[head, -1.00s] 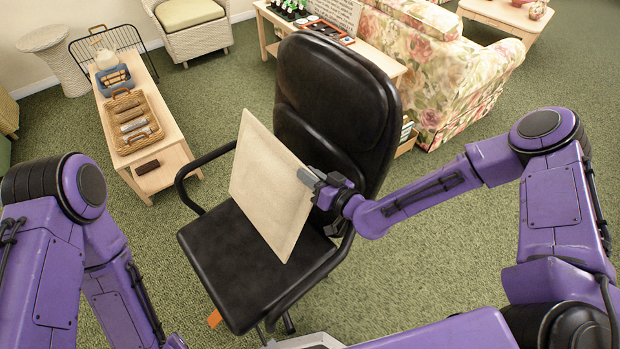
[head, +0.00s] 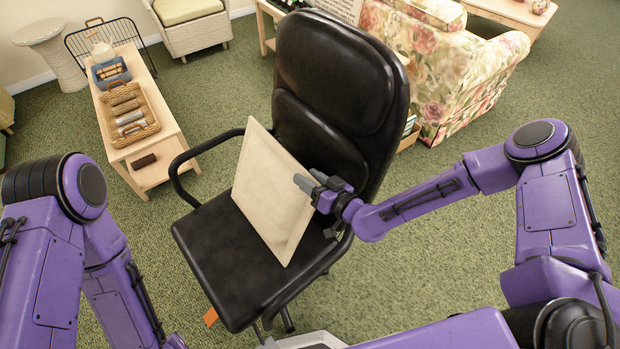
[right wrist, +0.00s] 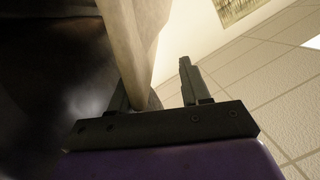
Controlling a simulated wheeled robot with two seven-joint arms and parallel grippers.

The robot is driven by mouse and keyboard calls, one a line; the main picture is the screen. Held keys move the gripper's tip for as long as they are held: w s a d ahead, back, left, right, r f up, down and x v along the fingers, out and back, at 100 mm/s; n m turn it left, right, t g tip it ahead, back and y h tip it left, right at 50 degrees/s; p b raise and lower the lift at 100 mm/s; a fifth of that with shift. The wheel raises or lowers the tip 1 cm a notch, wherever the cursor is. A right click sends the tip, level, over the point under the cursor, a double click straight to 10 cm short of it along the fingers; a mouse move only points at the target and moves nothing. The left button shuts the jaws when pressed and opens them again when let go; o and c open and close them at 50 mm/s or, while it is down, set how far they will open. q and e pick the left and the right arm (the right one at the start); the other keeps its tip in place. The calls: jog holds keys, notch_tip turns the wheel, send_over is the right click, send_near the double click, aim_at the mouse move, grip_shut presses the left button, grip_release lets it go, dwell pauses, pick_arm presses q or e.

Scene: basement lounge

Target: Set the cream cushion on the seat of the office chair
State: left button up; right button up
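The cream cushion (head: 268,195) is a thin square standing on edge, tilted, on the black seat (head: 235,270) of the office chair. Its lower edge appears to rest on the seat and its face slants back toward the backrest (head: 340,75); whether it touches the backrest is unclear. My right gripper (head: 309,182) is open at the cushion's right edge. In the right wrist view, the cushion (right wrist: 145,40) passes between the spread fingers (right wrist: 152,85), near the left finger, with a gap to the right one. My left arm shows at the left, but its gripper is out of view.
The chair's armrests (head: 205,150) flank the seat. A low wooden table (head: 150,120) with a wicker tray (head: 133,140) stands left of the chair. A floral armchair (head: 440,70) stands behind at right. Green carpet (head: 430,265) is clear right of the chair.

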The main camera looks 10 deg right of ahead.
jog(key=shift+f, duration=0.1)
jog(key=shift+s+d, duration=0.2)
jog(key=shift+s, duration=0.05)
jog(key=b+v, duration=0.2)
jog(key=v, duration=0.8)
jog(key=shift+a, duration=0.1)
dwell(0.5)
